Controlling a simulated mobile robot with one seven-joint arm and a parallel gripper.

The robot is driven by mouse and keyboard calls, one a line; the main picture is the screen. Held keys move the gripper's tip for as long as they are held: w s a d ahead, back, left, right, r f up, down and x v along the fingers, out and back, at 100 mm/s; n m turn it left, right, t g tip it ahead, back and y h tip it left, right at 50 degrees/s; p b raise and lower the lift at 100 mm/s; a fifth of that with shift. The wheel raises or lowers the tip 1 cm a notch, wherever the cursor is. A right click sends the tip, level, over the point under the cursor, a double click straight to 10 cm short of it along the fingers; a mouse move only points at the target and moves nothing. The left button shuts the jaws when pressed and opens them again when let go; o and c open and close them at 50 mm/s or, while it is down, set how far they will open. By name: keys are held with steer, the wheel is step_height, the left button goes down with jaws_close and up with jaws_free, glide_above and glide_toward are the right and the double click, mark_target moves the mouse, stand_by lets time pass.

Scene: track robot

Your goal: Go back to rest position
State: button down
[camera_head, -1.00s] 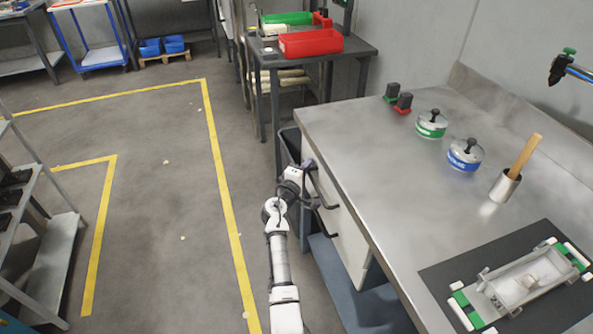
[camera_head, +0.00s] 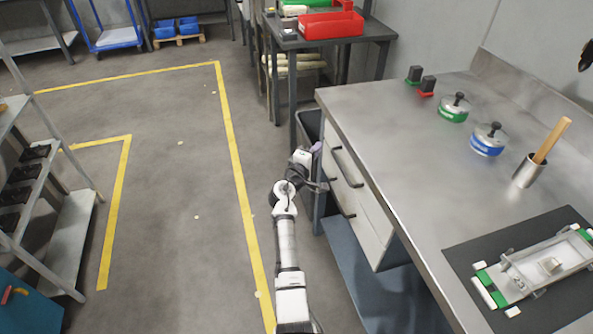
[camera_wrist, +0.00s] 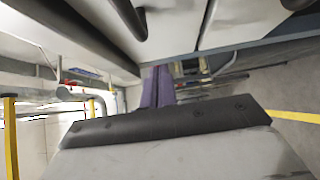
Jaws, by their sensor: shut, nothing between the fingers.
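My gripper (camera_head: 316,148) is at the end of my white arm, low beside the left end of the steel workbench (camera_head: 400,160). It is close to the drawer fronts (camera_head: 358,210); whether it touches them I cannot tell. In the wrist view the purple fingers (camera_wrist: 157,87) are together, with nothing visible between them. Part of the gripper is hidden behind my wrist in the head view.
Dark drawer handles (camera_head: 347,166) stick out near my wrist. A dark bin (camera_head: 308,125) stands by the bench corner. Pots, a cup with a wooden handle (camera_head: 527,171) and a tray on a mat are on the bench. Open floor (camera_head: 180,220) lies left; a shelf (camera_head: 60,230) stands beyond.

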steer(key=b+v, duration=0.1)
steer(key=v, duration=0.7)
steer(key=shift+s+f, duration=0.15)
steer(key=shift+s, duration=0.15)
